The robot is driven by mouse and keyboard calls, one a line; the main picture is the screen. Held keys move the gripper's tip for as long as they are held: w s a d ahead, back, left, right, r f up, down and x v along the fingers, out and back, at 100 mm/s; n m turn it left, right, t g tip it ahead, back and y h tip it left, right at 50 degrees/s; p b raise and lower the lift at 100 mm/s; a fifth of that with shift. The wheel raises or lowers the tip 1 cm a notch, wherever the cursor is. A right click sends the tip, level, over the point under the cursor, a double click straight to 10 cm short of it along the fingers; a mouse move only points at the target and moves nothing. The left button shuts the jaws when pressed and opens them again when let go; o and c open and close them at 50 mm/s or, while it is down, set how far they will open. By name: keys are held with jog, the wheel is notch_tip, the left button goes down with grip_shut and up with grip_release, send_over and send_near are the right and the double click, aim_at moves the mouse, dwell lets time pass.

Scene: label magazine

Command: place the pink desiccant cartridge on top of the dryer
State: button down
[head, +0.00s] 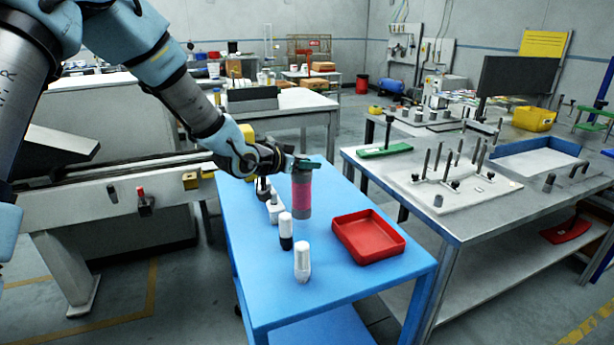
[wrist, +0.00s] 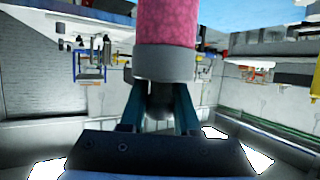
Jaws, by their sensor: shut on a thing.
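The pink desiccant cartridge (head: 302,193) has grey ends and hangs upright from my gripper (head: 304,163), above the blue table (head: 345,290). My gripper is shut on its upper end. In the wrist view the cartridge (wrist: 166,25) rises out of the top edge, its grey end between the two teal fingers of my gripper (wrist: 160,95). I cannot tell for sure which thing is the dryer. A white bottle-like piece (head: 302,262) and a white piece with a black base (head: 286,232) stand upright on the blue table, apart from the cartridge.
More small white and black pieces (head: 273,208) stand in a row behind these, partly under my gripper. A red tray (head: 368,237) lies on the table to the right. A grey workbench (head: 430,215) with upright pegs stands further right. The front of the blue table is clear.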

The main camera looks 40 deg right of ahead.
jog(key=shift+f+p, duration=0.4)
jog(key=shift+f, duration=1.45)
jog(key=c, duration=0.6)
grip_release()
jog(key=shift+a, duration=0.1)
jog(key=b+v, duration=0.3)
jog(key=v, duration=0.9)
